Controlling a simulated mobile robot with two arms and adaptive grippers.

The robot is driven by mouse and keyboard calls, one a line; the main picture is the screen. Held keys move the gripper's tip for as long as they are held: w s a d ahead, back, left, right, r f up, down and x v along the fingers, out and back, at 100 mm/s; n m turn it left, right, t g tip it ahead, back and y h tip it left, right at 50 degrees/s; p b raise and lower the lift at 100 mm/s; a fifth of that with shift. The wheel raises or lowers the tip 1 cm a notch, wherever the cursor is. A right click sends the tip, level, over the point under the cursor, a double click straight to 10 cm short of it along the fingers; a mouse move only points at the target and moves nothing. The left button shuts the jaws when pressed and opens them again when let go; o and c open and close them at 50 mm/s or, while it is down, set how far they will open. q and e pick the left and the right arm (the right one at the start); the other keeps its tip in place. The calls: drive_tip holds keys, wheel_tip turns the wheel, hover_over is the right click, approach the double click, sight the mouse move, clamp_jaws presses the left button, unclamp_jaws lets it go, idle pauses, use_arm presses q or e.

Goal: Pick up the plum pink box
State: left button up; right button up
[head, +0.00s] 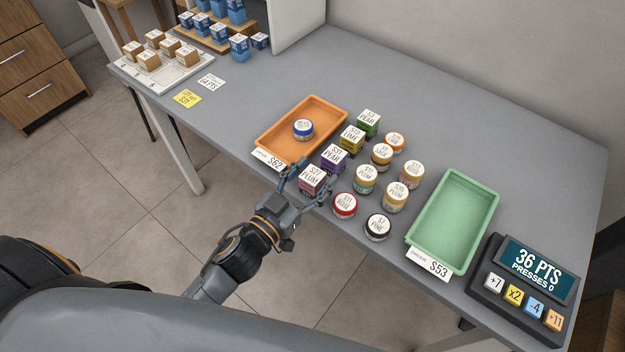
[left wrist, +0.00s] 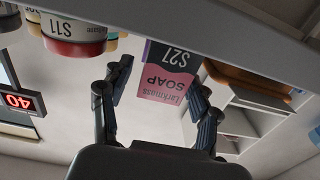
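The plum pink box (head: 313,178), with a white top reading "S27 PLUM", stands upright near the front edge of the counter. In the left wrist view the pink box (left wrist: 166,80), marked "Larkmoss SOAP" and S27, appears upside down between my fingers. My left gripper (head: 306,190) is at the box's front side, one finger to each side; it also shows in the left wrist view (left wrist: 163,95). The fingers are spread, with a visible gap at least on the left side; contact on the right is unclear. My right gripper is out of view.
A purple box (head: 334,158) stands close behind the pink one. A red-sided jar (head: 345,206) is to its right, with several other jars beyond. An orange tray (head: 327,112) holding a blue jar lies behind left. A green tray (head: 485,215) and a keypad (head: 526,275) are at right.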

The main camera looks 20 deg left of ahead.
use_arm(q)
drive_tip(key=c, duration=1)
